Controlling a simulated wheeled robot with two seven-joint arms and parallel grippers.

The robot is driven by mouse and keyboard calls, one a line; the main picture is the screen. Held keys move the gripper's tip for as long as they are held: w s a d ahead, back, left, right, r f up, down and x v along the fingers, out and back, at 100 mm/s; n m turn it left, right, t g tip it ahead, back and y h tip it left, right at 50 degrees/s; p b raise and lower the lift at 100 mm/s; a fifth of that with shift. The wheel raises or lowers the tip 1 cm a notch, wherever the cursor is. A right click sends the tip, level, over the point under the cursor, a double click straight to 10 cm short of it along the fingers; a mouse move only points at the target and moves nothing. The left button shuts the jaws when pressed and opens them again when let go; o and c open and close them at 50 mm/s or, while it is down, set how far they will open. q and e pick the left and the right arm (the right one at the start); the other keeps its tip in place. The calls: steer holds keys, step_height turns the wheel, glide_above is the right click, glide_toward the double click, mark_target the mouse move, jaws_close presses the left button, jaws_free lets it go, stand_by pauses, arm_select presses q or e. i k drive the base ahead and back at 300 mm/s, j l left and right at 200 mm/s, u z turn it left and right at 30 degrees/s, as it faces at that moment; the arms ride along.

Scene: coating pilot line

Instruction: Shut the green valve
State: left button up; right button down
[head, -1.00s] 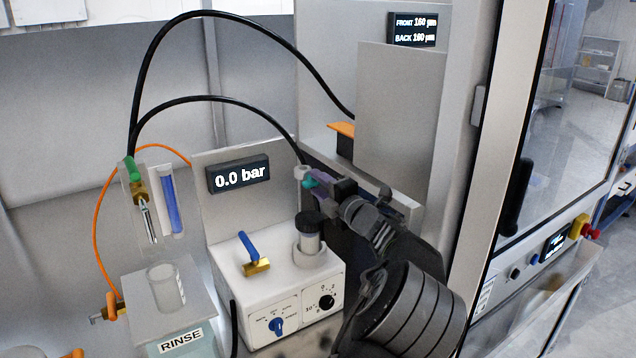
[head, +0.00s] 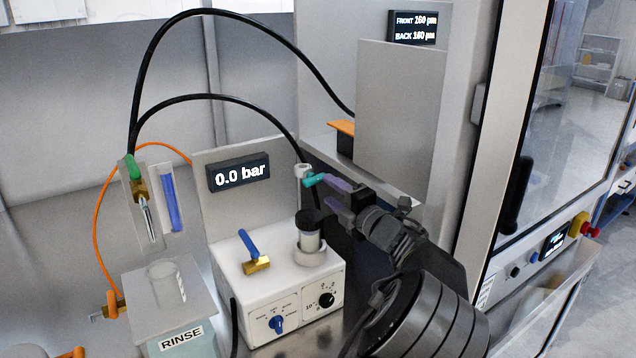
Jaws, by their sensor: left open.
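The green valve (head: 131,169) is at the upper end of a brass and silver nozzle on a clear holder at the left. Its green handle stands roughly upright, in line with the brass body below, and a black hose rises from it. My left gripper (head: 318,181), with purple and teal at its fingers, is well to the right of this valve, near a small white fitting on a black hose. It is open, and I see nothing held. Whether its tip touches the fitting I cannot tell. My right gripper is out of view.
A display (head: 238,173) reads 0.0 bar. A RINSE container (head: 182,340) stands below the nozzle. Black hoses arch over the space between gripper and green valve.

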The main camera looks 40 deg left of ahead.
mark_target(134, 170)
steer(key=k+l, duration=0.75)
steer(key=k, duration=0.1)
